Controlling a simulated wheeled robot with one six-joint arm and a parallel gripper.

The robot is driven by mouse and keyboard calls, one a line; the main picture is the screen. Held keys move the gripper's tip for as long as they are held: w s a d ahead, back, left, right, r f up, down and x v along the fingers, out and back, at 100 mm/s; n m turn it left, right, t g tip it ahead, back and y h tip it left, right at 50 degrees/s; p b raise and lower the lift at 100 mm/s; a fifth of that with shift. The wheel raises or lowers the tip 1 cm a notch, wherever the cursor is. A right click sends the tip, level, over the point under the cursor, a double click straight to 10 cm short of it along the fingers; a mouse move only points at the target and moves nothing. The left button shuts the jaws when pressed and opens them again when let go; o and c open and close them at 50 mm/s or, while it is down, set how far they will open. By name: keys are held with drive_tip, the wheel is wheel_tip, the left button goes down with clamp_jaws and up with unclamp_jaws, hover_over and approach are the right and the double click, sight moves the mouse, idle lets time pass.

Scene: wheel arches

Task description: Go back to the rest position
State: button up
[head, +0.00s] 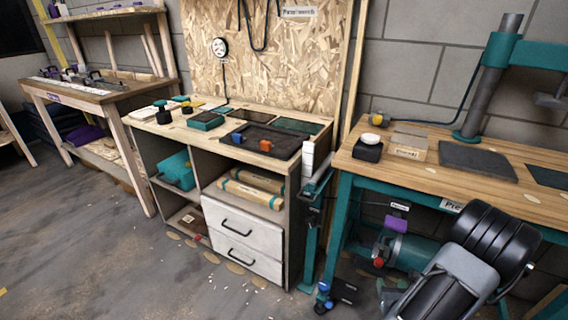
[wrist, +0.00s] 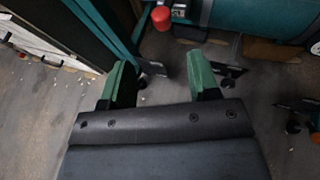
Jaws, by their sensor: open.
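My gripper (wrist: 158,66) shows in the wrist view with its two green fingers spread well apart. Nothing is between them; grey floor shows through the gap. The fingers point down toward the floor beside a teal bench leg (wrist: 98,28). In the head view my black and grey arm fills the lower right corner, in front of the right workbench (head: 430,176). The gripper's fingers cannot be made out there.
A teal cylindrical machine (head: 413,252) stands under the right bench, close to my arm; its red knob (wrist: 161,17) shows in the wrist view. A drawer cabinet (head: 243,238) stands left of the bench. Open floor (head: 110,250) lies at the left.

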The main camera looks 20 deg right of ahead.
drive_tip(key=w+a+r+n+t+y+p, duration=0.2)
drive_tip(key=w+a+r+n+y+p, duration=0.6)
drive_tip(key=r, duration=0.5)
drive_tip(key=w+a+r+n+g+y+p, duration=0.2)
drive_tip(key=a+r+n+g+y+p, duration=0.15)
drive_tip(key=a+r+n, duration=0.35)
drive_tip(key=w+a+r+n+g+y+p, duration=0.2)
drive_tip(key=a+r+n+y+p, duration=0.2)
drive_tip(key=a+r+n, duration=0.35)
drive_tip(key=s+a+r+n+g+h+p, duration=0.2)
drive_tip(key=s+a+r+n+h+p, duration=0.1)
drive_tip(key=r+n+p, duration=0.4)
drive_tip(key=s+a+r+n+g+h+p, duration=0.3)
drive_tip(key=a+r+n+h+p, duration=0.2)
drive_tip(key=r+n, duration=0.7)
wheel_tip(320, 180, up, 4)
drive_tip(key=shift+a+r+p, duration=0.1)
drive_tip(key=shift+a+p, duration=0.25)
drive_tip(key=shift+p, duration=0.7)
drive_tip(key=shift+r+n+h, duration=0.2)
drive_tip(key=shift+n+h, duration=0.15)
drive_tip(key=shift+c, duration=0.2)
